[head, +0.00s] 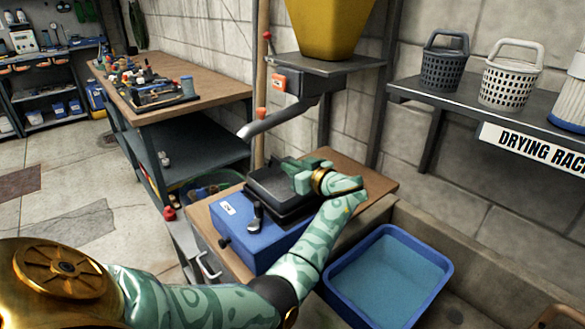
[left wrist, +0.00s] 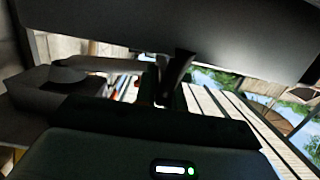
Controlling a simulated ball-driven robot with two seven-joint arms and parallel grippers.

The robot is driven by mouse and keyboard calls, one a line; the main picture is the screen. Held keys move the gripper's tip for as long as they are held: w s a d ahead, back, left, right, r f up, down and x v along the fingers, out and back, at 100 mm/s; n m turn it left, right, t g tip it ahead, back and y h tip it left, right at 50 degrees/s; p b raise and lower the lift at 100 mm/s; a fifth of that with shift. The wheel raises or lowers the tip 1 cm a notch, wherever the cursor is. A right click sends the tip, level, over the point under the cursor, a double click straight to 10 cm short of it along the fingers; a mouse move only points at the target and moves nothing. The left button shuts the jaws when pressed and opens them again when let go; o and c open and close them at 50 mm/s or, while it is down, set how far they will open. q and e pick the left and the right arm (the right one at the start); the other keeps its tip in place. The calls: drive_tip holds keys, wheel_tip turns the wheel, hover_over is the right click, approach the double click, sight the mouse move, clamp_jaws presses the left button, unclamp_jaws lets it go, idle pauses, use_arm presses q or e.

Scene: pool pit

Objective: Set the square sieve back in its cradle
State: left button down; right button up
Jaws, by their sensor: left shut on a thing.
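The square sieve (head: 272,183) is a dark, shallow square tray over the top of the blue shaker machine (head: 262,243). My left gripper (head: 291,168) is shut on its far right side. In the left wrist view a broad grey surface (left wrist: 200,35), likely the sieve, fills the top, with a dark finger against it. The cradle shows as a black frame (head: 292,216) on the machine, just under the sieve. The sieve looks roughly level; I cannot tell whether it touches the frame. My right gripper is not in view.
A metal chute (head: 285,117) from the yellow hopper (head: 327,28) hangs close behind the sieve. A blue water tub (head: 387,277) stands right of the machine. A drying rack (head: 470,108) with baskets is at upper right, a cluttered workbench (head: 205,97) at back left.

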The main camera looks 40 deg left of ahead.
use_arm(q)
drive_tip(key=c, duration=1.5)
unclamp_jaws()
drive_tip(key=shift+f, duration=0.1)
drive_tip(key=shift+r, duration=0.25)
drive_tip(key=s+d+r+p, duration=0.1)
drive_tip(key=d, duration=1.1)
drive_tip(key=shift+r, duration=0.35)
